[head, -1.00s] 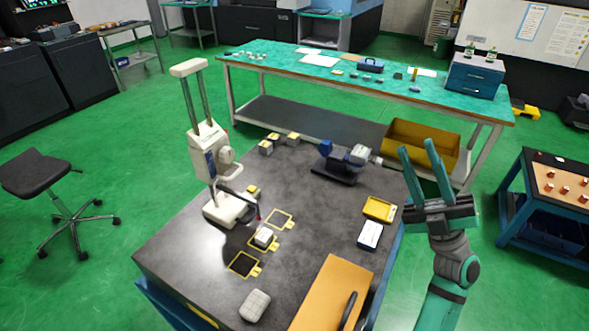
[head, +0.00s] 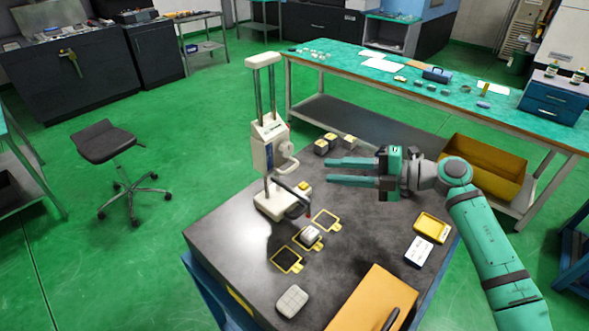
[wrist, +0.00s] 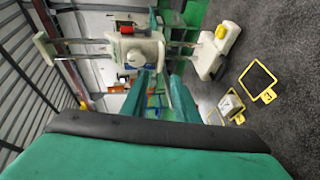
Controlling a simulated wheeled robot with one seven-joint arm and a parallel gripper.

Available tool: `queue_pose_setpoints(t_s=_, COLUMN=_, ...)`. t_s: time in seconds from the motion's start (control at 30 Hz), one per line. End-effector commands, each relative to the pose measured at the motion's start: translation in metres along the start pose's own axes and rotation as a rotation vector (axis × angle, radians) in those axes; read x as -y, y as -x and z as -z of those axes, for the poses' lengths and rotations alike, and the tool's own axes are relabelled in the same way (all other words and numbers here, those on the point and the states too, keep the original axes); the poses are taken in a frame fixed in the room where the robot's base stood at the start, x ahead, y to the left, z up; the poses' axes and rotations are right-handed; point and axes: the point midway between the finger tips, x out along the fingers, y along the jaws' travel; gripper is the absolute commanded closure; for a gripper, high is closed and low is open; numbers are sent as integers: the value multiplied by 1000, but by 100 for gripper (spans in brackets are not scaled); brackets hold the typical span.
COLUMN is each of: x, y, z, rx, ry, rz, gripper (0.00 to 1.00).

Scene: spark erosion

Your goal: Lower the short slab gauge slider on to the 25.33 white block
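The gauge (head: 268,150) stands upright on the dark table, with two columns and a white slider body with a round knob. Its slider also shows in the wrist view (wrist: 135,52). A probe arm with a red tip reaches from its lower part towards the marked squares. A small white block (head: 311,234) sits in the middle yellow-framed square, below and right of the gauge base; I cannot read its value. My gripper (head: 330,171) is open and empty, its fingers pointing left towards the gauge, apart from it.
Yellow frames (head: 287,260) mark the table beside the block. Several small blocks (head: 335,142) stand at the table's back.

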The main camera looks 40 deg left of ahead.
Motion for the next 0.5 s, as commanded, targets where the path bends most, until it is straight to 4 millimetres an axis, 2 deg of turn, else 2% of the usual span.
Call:
queue_pose_setpoints(t_s=0.17, x=2, y=-16, z=0, rx=-3, ry=1, rz=7, gripper=72)
queue_pose_setpoints(t_s=0.5, x=1, y=-75, z=0, rx=-4, ry=1, rz=5, gripper=72)
